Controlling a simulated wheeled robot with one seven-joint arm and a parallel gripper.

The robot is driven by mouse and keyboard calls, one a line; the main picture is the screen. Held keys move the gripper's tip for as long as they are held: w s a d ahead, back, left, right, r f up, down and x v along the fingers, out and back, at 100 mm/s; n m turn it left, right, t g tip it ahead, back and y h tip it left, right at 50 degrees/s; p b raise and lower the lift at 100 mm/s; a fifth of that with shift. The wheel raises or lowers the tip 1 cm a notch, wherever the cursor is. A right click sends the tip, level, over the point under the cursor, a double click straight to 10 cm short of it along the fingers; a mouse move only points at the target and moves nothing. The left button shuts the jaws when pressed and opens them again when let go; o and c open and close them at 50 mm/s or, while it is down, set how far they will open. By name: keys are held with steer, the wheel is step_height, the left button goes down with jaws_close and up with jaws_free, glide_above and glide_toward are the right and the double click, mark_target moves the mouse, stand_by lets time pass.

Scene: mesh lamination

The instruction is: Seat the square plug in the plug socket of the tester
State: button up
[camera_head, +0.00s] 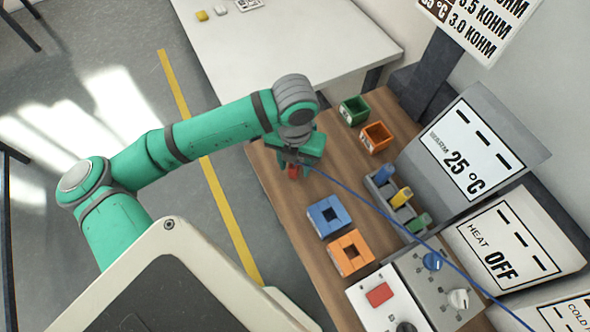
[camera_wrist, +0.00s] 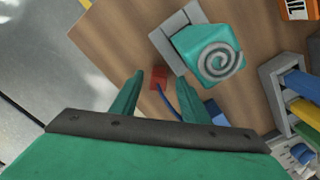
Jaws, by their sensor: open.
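A small red block, likely the square plug (camera_wrist: 158,77), shows between my gripper's fingertips in the wrist view, with a blue cable at it. It also shows just under my gripper in the head view (camera_head: 293,172). My gripper (camera_wrist: 160,80) is open, with a finger on either side of the plug; I cannot tell whether either touches it. In the head view, my gripper (camera_head: 296,162) is over the table's left part. The grey box with blue and white knobs (camera_head: 440,283), possibly the tester, stands at the lower right. I cannot make out its plug socket.
A green spiral-topped block (camera_wrist: 208,52) stands close beside my gripper. Blue (camera_head: 326,216) and orange (camera_head: 350,253) square holders lie towards the front. Green (camera_head: 354,110) and orange (camera_head: 376,136) bins stand behind. A grey rack (camera_head: 385,190) is at right. The blue cable crosses the table.

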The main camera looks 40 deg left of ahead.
steer(key=shift+s+a+f, duration=0.1)
steer(key=shift+s+f, duration=0.05)
steer(key=shift+f, duration=1)
jaws_close()
steer(key=shift+r, duration=0.15)
